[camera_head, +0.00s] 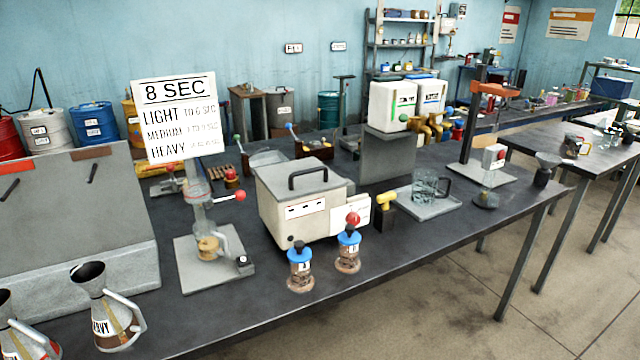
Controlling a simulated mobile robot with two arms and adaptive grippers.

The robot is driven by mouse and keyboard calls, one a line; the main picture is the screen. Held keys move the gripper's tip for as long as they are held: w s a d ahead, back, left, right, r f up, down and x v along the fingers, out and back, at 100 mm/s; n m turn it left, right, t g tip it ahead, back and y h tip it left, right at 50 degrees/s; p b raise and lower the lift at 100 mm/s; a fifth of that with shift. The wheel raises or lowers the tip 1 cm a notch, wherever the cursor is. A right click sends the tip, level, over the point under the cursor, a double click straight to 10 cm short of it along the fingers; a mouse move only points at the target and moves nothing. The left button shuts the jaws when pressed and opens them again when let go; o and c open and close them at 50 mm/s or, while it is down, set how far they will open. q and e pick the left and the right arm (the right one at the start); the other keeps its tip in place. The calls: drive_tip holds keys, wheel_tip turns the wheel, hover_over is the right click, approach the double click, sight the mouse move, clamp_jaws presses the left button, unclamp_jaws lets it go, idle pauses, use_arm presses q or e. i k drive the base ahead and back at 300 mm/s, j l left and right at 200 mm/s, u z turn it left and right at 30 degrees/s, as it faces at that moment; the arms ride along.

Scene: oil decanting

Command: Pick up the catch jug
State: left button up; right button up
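No label marks which vessel is the catch jug. A clear glass jug (424,187) with a dark handle stands upright on a shallow grey tray (438,209) at the right middle of the bench. Another small vessel (208,247) with amber contents and a pale handle stands on a grey base plate (188,267), under a clear tube with a red-knobbed lever. Neither of my grippers is in view, and nothing is seen holding either vessel.
A grey lidded box (300,200) stands mid-bench, with two blue-capped jars (300,268) (347,249) before it. A sign (174,118) rises above the tube. Metal pouring cans (108,310) stand front left. An orange-topped stand (483,130) is right of the tray. Bare bench lies in front of the tray.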

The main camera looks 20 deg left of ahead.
sight(205, 233)
drive_tip(key=u, duration=1.3)
drive_tip(key=i+l, duration=0.15)
drive_tip(key=l, duration=0.25)
drive_tip(key=i+l, duration=0.1)
drive_tip(key=l, duration=0.25)
drive_tip(key=i+l+z, duration=0.1)
drive_tip(key=l, duration=0.3)
drive_tip(key=i+l, duration=0.15)
drive_tip(key=l, duration=0.25)
drive_tip(key=i+l, duration=0.15)
drive_tip(key=l, duration=0.2)
